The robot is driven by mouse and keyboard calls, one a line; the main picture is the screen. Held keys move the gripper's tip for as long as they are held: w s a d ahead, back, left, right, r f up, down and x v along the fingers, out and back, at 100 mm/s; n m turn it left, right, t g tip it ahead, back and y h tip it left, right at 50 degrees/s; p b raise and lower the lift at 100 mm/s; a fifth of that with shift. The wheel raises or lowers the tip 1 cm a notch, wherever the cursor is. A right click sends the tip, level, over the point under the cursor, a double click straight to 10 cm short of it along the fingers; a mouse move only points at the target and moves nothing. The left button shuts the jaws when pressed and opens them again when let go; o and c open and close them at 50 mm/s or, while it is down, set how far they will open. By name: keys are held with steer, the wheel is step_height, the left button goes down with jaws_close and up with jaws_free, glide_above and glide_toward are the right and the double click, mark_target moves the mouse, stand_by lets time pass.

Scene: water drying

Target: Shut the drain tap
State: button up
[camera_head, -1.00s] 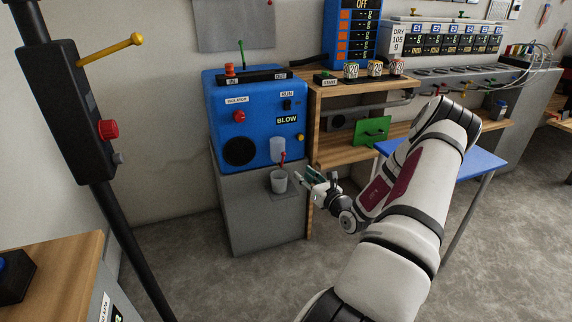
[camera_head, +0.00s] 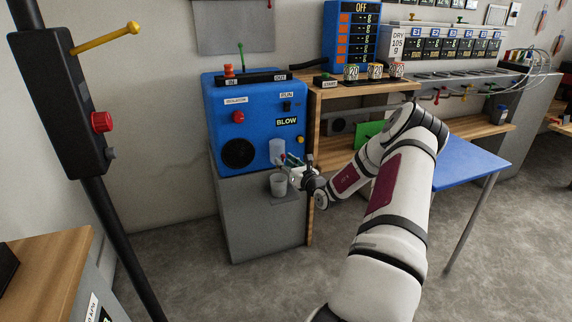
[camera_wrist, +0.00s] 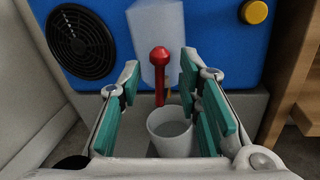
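The drain tap (camera_wrist: 160,75) is a red lever with a round knob, standing upright in the wrist view in front of a translucent bowl (camera_wrist: 152,30). My gripper (camera_wrist: 160,88) is open, with teal pads left and right of the lever in that view. I cannot tell whether either pad touches it. In the head view, my gripper (camera_head: 287,166) is at the front of the blue machine (camera_head: 262,112), just below the bowl, and largely hides the tap. A white cup (camera_wrist: 172,135) stands below the tap, partly behind the fingers, with what looks like liquid inside.
A grey cabinet (camera_head: 255,225) carries the machine. A wooden shelf unit (camera_head: 325,98) stands close on its right. A blue table (camera_head: 465,163) stands further right, beside my arm. A black post with a control box (camera_head: 60,105) rises at the left.

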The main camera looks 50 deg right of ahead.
steer(key=shift+c, duration=0.6)
jaws_close()
steer(key=shift+s+d+m+p, duration=0.1)
steer(key=shift+d+m+p, duration=0.05)
steer(key=shift+m+p, duration=0.3)
steer(key=f+m+h+p, duration=0.1)
steer(key=m+p, duration=0.1)
steer(key=m, duration=0.3)
steer(key=s+d+f+m+h+p, duration=0.1)
steer(key=f+m+p, duration=0.1)
steer(key=m, duration=0.4)
steer(key=d+f+m+h+p, duration=0.1)
steer(key=m+p, duration=0.1)
steer(key=m, duration=0.4)
steer(key=shift+s+d+f+h, duration=0.2)
steer(key=shift+s+f+h, duration=0.1)
steer(key=shift+h, duration=0.1)
steer(key=shift+m, duration=0.25)
